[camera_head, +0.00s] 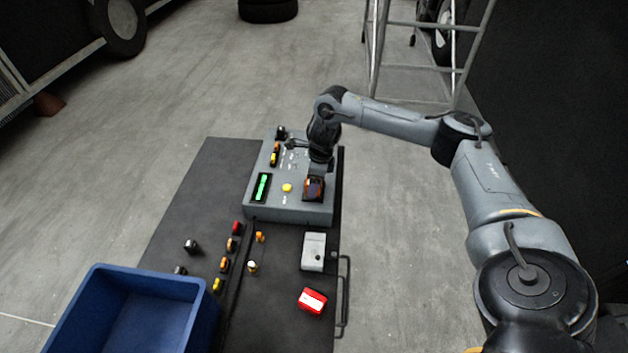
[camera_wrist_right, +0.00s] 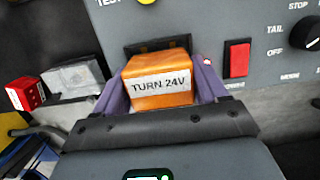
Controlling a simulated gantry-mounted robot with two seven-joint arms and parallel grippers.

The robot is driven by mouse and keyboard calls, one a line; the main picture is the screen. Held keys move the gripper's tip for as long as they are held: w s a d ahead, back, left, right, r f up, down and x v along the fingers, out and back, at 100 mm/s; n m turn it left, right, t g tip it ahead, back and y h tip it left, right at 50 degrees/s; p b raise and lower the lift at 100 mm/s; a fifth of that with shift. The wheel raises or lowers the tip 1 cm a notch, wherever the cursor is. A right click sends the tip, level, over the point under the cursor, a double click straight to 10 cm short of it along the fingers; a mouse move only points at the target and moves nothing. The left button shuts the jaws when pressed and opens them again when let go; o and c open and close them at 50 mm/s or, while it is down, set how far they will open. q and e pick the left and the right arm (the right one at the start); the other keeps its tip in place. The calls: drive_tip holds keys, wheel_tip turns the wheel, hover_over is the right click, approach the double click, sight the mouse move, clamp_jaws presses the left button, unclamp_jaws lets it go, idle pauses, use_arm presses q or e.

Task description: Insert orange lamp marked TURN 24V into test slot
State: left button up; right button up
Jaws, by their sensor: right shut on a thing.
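The orange lamp (camera_wrist_right: 158,82) with a white TURN 24V label is between the fingers of my right gripper (camera_wrist_right: 165,88), which is shut on it. In the right wrist view it sits right in front of a dark slot (camera_wrist_right: 157,47) on the grey test box. I cannot tell how deep it is in the slot. My left gripper is not in view.
The test box has a yellow button (camera_head: 287,188), a green display (camera_head: 261,187) and a red switch (camera_wrist_right: 237,59). Several small lamps lie on the dark bench (camera_head: 195,215). A grey box (camera_head: 314,251), a red-and-white box (camera_head: 312,300) and a blue bin (camera_head: 190,283) stand nearer.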

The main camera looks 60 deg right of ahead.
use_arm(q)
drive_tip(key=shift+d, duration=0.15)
use_arm(e)
drive_tip(key=shift+f, duration=0.35)
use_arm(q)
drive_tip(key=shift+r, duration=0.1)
use_arm(e)
drive_tip(key=shift+r, duration=0.1)
idle(0.4)
use_arm(q)
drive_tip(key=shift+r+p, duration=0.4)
drive_tip(key=shift+p, duration=0.1)
use_arm(e)
drive_tip(key=shift+r, duration=0.35)
use_arm(q)
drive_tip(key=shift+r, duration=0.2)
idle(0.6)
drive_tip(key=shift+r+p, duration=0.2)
drive_tip(key=shift+p, duration=0.2)
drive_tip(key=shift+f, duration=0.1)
use_arm(e)
drive_tip(key=shift+f, duration=0.2)
use_arm(q)
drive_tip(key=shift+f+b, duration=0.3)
drive_tip(key=shift+b, duration=0.1)
use_arm(e)
drive_tip(key=shift+f, duration=0.5)
